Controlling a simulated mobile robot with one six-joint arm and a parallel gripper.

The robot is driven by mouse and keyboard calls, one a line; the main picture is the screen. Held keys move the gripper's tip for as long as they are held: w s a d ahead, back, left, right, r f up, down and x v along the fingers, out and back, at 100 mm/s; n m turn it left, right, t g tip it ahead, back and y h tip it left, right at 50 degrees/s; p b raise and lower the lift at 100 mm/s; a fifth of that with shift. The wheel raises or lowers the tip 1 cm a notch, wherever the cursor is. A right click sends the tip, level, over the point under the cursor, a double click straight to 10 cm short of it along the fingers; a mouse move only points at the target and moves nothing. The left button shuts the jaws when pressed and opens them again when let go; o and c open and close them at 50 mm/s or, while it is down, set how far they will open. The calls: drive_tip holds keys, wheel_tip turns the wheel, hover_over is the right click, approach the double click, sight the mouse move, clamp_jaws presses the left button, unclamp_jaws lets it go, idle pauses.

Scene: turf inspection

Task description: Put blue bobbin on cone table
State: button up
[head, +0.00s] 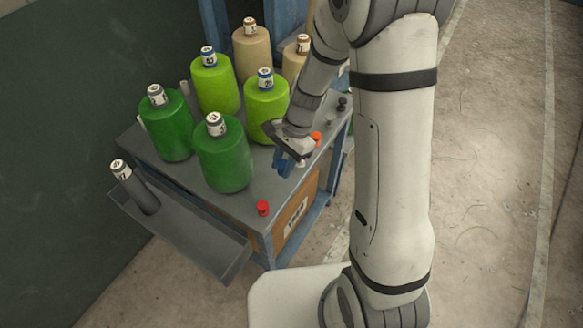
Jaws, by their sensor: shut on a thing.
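The cone table (222,198) is a grey-topped stand on blue legs, left of centre. Several large yarn cones stand on it. My gripper (291,160) reaches down over the table's right part, in front of a lime-green cone (266,105). It is shut on a small blue thing, which looks like the blue bobbin (283,163). The jaws partly hide it. I cannot tell whether it touches the tabletop.
A red bobbin (262,208) stands at the table's front edge. An orange one (316,138) is close right of my gripper, with grey (330,122) and black (342,103) ones beyond. A side tray (196,237) holds a dark tube (138,191). Bare floor lies right.

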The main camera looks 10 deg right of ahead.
sight(280, 189)
drive_tip(key=shift+w+f, duration=0.1)
drive_tip(key=shift+f, duration=3.5)
drive_tip(key=shift+f, duration=0.2)
drive_tip(key=o, duration=0.9)
drive_tip(key=shift+o, duration=0.2)
